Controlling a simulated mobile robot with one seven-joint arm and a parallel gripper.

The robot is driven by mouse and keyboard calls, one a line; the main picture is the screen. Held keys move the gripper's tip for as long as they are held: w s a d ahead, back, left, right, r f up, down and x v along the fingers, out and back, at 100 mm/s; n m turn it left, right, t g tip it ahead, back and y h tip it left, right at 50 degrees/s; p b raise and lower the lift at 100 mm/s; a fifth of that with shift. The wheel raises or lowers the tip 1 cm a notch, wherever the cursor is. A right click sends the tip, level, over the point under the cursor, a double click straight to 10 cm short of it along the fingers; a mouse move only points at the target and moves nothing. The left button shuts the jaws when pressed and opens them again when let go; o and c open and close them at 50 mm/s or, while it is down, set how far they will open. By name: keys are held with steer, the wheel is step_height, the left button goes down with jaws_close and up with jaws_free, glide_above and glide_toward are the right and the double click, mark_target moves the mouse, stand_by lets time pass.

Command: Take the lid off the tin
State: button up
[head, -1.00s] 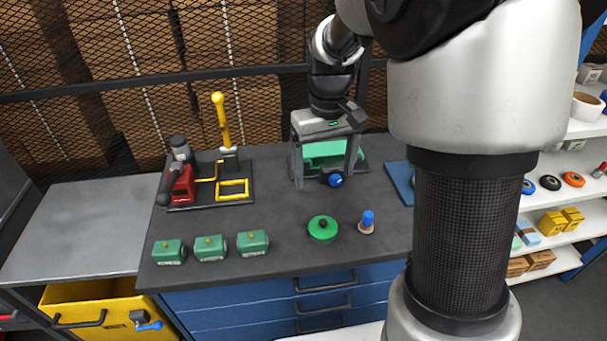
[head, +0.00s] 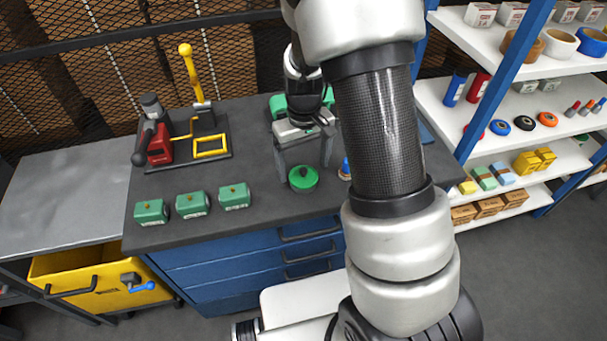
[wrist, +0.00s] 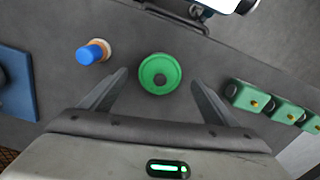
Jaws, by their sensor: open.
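My gripper (head: 305,172) is open and points down over the tin. In the wrist view my gripper (wrist: 159,78) has its fingers apart, one on each side of the lid in the picture, with nothing held. I cannot tell the height between fingertips and lid.
A blue-topped piece on a tan base (wrist: 93,52) stands beside the tin. Several green boxes (head: 192,204) stand in a row to the left. A red and yellow fixture (head: 183,140) is behind them. A blue mat (wrist: 16,85) lies to the other side.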

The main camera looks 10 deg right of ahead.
step_height(320, 180, down, 2)
steer(key=c, duration=1.1)
steer(key=shift+r, duration=0.1)
